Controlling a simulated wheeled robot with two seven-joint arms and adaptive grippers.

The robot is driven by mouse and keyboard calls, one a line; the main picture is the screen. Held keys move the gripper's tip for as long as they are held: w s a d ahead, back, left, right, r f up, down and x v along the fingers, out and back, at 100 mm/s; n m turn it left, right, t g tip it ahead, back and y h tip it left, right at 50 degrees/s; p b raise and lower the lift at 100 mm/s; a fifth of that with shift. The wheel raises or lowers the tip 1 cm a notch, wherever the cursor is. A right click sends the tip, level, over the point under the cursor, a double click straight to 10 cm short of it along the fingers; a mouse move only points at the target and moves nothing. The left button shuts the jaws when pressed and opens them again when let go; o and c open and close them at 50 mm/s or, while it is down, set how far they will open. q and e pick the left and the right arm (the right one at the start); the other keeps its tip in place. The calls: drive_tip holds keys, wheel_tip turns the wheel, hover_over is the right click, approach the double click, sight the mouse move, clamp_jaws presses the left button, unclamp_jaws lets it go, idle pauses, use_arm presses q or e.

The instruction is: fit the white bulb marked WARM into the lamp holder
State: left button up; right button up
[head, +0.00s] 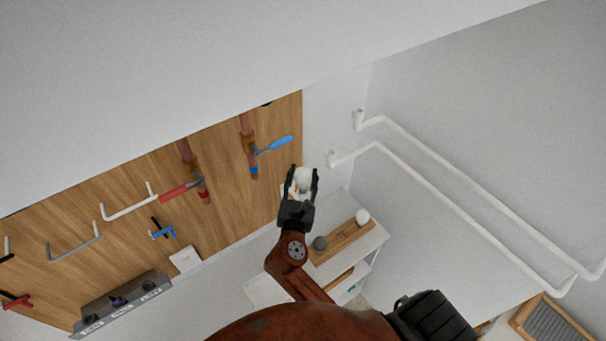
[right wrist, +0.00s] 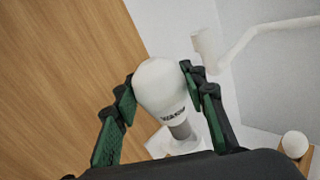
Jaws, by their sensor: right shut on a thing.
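My right gripper (head: 303,179) is raised in front of the wall and shut on the white bulb (head: 305,174). In the right wrist view the bulb (right wrist: 160,88) sits between the green-padded fingers (right wrist: 158,78), its round glass end towards the top of the picture. The dark letters WARM show on its lower side, above a grey metal base pointing down and right. I cannot tell for certain which thing is the lamp holder. A white fitting (right wrist: 172,143) shows partly behind the bulb's base, largely hidden. My left gripper is not in view.
Two white pipes with cup-shaped ends (head: 331,159) run along the right wall, near the gripper. A wooden board (head: 230,215) with hanging tools is at left. Below, a white shelf unit (head: 376,241) bears a wooden tray (head: 342,243) with a white ball and a dark ball.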

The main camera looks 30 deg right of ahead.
sight(302, 188)
drive_tip(key=shift+f+b, duration=0.65)
drive_tip(key=shift+f, duration=1.1)
drive_tip(key=o, duration=1.2)
drive_tip(key=v, duration=1.2)
drive_tip(key=shift+f, duration=0.1)
